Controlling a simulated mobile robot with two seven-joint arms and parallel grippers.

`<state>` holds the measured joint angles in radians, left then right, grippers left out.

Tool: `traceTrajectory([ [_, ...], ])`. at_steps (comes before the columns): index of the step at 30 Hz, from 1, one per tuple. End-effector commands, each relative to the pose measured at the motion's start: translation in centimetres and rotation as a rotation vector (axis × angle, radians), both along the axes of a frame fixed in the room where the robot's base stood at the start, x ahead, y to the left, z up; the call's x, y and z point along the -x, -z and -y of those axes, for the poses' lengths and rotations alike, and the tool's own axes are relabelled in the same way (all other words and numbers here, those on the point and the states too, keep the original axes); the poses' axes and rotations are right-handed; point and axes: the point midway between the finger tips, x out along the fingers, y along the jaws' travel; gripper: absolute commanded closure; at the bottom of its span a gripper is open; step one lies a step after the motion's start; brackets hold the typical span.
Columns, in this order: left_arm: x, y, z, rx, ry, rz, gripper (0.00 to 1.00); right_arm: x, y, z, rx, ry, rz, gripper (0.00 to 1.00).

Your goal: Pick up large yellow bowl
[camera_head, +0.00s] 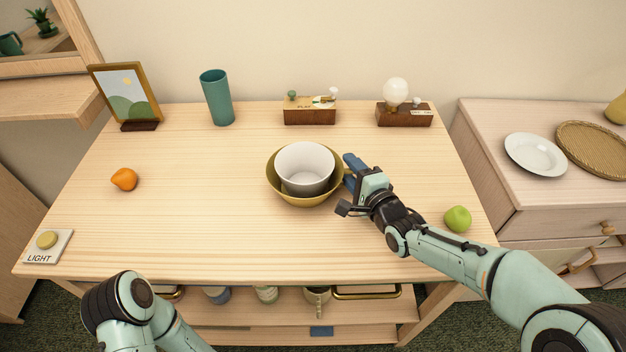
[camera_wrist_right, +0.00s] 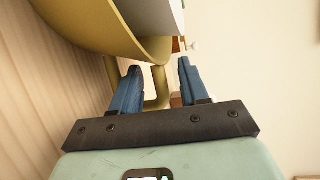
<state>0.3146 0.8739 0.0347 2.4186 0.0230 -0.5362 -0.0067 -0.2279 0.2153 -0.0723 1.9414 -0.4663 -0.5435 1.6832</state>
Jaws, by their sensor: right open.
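The large yellow bowl (camera_head: 305,202) stands upright near the middle of the wooden table. A white bowl (camera_head: 303,160) sits inside it and hides most of its interior. My right gripper (camera_head: 350,172) is at the yellow bowl's right side, open, its blue fingers pointing at it. In the right wrist view the bowl's yellow wall (camera_wrist_right: 95,25) is just ahead of the fingers (camera_wrist_right: 160,66). A yellow loop handle (camera_wrist_right: 159,88) of the bowl shows partly between the fingers and partly behind one; I cannot tell whether they touch. My left gripper is out of view.
An orange fruit (camera_head: 124,179) and a light switch (camera_head: 47,246) are at the left. A teal cup (camera_head: 217,98), a picture frame (camera_head: 125,96) and two wooden-based items line the back. The table's left-centre is clear.

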Motion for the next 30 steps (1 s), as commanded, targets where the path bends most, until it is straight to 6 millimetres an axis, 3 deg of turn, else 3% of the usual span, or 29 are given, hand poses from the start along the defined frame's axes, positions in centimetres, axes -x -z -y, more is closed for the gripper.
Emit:
traceTrajectory([
  [2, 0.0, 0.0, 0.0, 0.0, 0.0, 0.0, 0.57, 0.0, 0.0, 0.0, 0.0, 0.0, 0.0, 0.56],
  [6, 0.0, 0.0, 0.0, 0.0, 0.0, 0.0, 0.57, 0.0, 0.0, 0.0, 0.0, 0.001, 0.0, 1.0],
  [16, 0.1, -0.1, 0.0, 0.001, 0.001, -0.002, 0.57, 0.0, -0.3, 0.0, -0.001, 0.0, 0.003, 1.0],
  [20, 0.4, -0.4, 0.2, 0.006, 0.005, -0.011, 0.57, 0.0, -1.5, 0.1, -0.001, 0.001, 0.005, 1.0],
  [23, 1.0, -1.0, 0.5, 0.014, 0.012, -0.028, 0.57, 0.0, -3.5, 0.1, -0.002, 0.002, 0.008, 1.0],
  [30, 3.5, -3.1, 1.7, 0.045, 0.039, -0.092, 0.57, 0.1, -10.5, 0.1, -0.002, 0.002, 0.009, 1.0],
])
